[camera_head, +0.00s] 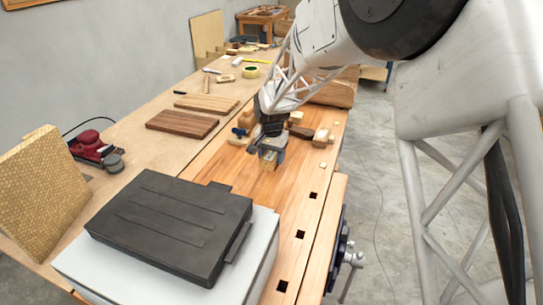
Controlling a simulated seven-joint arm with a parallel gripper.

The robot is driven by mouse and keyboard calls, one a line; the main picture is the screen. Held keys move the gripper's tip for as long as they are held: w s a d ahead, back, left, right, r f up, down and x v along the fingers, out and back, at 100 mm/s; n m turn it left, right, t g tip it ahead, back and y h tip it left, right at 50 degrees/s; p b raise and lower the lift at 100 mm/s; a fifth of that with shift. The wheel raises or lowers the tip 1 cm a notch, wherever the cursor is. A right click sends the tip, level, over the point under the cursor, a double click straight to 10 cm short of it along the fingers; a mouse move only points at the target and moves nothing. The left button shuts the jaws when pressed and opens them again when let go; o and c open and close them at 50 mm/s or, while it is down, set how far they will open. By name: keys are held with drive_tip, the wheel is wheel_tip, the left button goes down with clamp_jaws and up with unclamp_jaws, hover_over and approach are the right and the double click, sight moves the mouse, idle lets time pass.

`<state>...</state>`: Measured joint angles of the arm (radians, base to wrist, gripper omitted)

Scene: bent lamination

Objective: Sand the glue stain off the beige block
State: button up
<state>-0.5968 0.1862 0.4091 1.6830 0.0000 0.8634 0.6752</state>
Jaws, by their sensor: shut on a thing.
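My gripper (271,156) is low over the wooden workbench (240,187), left of my arm's base. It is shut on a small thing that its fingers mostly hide. A small tan, block-like patch (268,166) shows just under the fingertips, touching or very close to the bench top. I cannot tell whether it is a sanding block or the beige block. The glue stain cannot be made out.
A dark case (170,222) on a white box stands in front.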

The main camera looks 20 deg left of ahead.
drive_tip(key=w+d+r, duration=0.2)
drive_tip(key=w+d, duration=0.2)
drive_tip(key=w, duration=0.6)
drive_tip(key=w+d+r, duration=0.2)
drive_tip(key=w+d, duration=0.2)
drive_tip(key=w, duration=0.6)
drive_tip(key=w+d+r, duration=0.2)
drive_tip(key=w+d, duration=0.2)
drive_tip(key=w, duration=0.6)
drive_tip(key=shift+d+r, duration=0.2)
drive_tip(key=shift+w, duration=0.1)
